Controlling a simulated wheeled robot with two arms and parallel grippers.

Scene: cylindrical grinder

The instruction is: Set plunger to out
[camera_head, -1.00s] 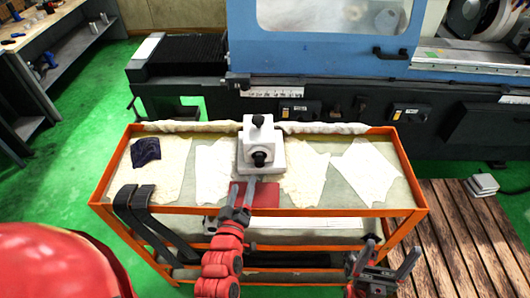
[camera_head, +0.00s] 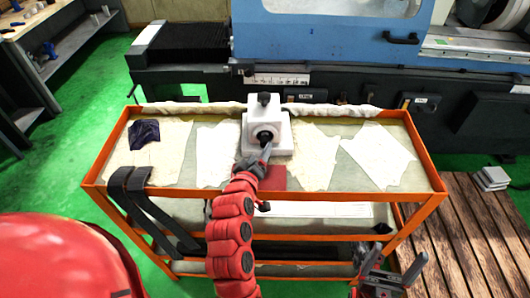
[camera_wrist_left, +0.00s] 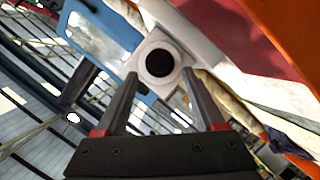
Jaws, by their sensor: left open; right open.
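A white block-shaped device (camera_head: 282,138) stands on the orange-framed cart. It has a dark knob on top (camera_head: 264,99) and a round black plunger (camera_head: 264,135) on its front face. In the left wrist view the plunger (camera_wrist_left: 159,63) shows as a black disc in a white round collar. My left gripper (camera_head: 265,152) is right in front of the plunger. In the left wrist view its two fingers (camera_wrist_left: 160,75) are spread on either side of the collar, with nothing held. My right gripper (camera_head: 396,262) is open and empty, low beyond the cart's front right side.
The cart (camera_head: 330,196) has a raised orange rim. Pale cloths (camera_head: 378,155), a dark blue cloth (camera_head: 144,134) and a red cloth (camera_head: 273,178) lie on it. Black straps (camera_head: 130,185) hang over its front left edge. A blue grinding machine (camera_head: 330,50) stands behind.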

